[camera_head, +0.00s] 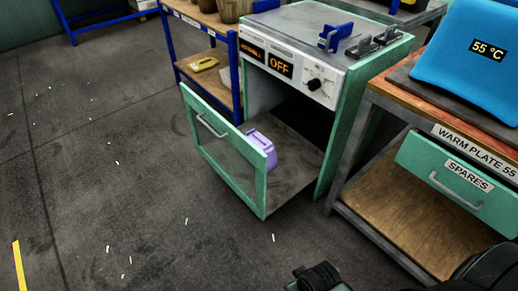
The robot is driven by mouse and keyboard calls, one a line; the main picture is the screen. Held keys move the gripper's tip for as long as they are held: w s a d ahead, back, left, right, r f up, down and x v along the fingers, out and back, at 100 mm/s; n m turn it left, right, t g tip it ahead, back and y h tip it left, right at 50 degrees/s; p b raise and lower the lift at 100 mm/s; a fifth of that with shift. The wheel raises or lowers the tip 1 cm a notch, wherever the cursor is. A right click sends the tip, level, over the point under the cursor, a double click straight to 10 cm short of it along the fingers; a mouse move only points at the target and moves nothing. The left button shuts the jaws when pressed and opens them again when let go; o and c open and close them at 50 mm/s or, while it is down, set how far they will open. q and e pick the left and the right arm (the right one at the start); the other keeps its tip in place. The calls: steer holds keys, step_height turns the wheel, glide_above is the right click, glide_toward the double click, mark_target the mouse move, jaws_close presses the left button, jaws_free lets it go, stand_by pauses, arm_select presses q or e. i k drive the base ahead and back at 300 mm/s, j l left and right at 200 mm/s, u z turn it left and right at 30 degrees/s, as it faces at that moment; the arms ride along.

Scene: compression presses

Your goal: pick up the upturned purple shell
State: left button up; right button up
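A purple shell (259,146) sits low at the mouth of the green press cabinet (345,120), on the left side of its floor. The cabinet's green-framed door (225,150) stands open and hides part of the shell. Whether the shell is upturned is hard to tell at this size. A dark piece of what looks like my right gripper (318,276) shows at the bottom edge, well apart from the shell. Its fingers cannot be made out. My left gripper is not in view.
The cabinet's panel (280,65) reads OFF. A blue-framed shelf (205,70) stands behind the door. The floor at left is open, with small white scraps.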

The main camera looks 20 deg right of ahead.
mark_target(268, 147)
steer(key=z, duration=3.15)
steer(key=u, duration=2.6)
steer(key=i+j+z, duration=0.15)
steer(key=i+j, duration=0.2)
steer(key=i+j+z, duration=0.2)
steer(key=i+j, duration=0.1)
steer(key=j, duration=0.1)
